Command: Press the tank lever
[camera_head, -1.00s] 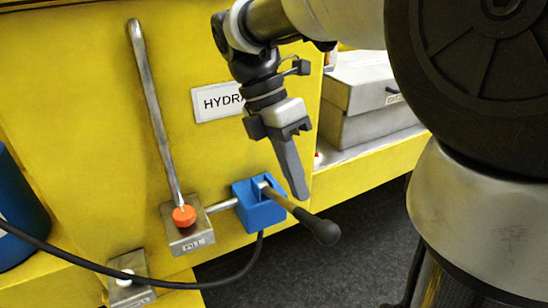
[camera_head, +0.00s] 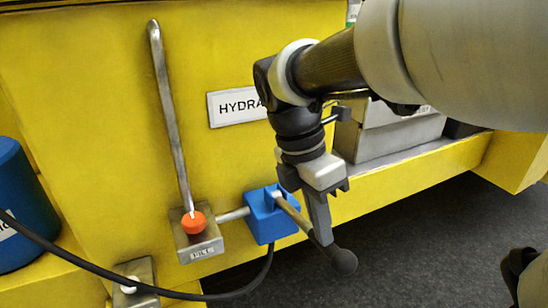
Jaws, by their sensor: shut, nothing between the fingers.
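A lever with a wooden-looking shaft and black knob (camera_head: 344,261) sticks out of a blue block (camera_head: 268,216) on the yellow panel and slopes down to the right. My gripper (camera_head: 326,240) is shut and empty, pointing down. Its fingertips overlap the lever shaft just short of the knob; I cannot tell whether they touch it. A tall bent metal rod (camera_head: 168,110) rises from a grey metal block (camera_head: 197,243) with an orange knob (camera_head: 194,222), left of the blue block. Which part is called the tank lever is not labelled legibly.
A sign reading "HYDRA" (camera_head: 235,108) is partly hidden by my arm. A black cable (camera_head: 90,268) runs from the blue block to the left. A blue cylinder (camera_head: 22,210) stands at left, and a grey box (camera_head: 395,137) sits on the yellow ledge behind my gripper.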

